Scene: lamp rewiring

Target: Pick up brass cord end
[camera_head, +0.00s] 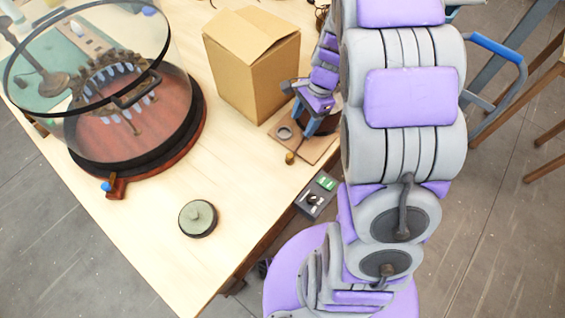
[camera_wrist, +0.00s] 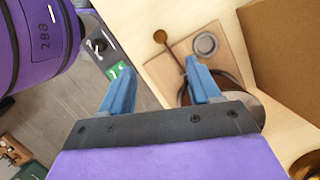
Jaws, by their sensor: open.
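The brass cord end (camera_head: 290,158) is a small upright brass piece near the table's right edge, by the corner of a flat wooden board (camera_head: 283,146). In the wrist view the cord end (camera_wrist: 160,36) shows as a round brass top, with a thin dark cord running from it toward my right finger. My gripper (camera_head: 308,124) is low over the board, its blue fingers apart. In the wrist view the gripper (camera_wrist: 160,75) has nothing between its fingers; the cord end appears beyond the gap. My right finger partly hides a dark brown round object.
A cardboard box (camera_head: 251,75) stands behind the board. A glass-lidded round case (camera_head: 135,110) is at left, and a green-topped round piece (camera_head: 198,217) lies in front. A dark switch box (camera_head: 315,196) sits at the table's right edge. The front tabletop is mostly clear.

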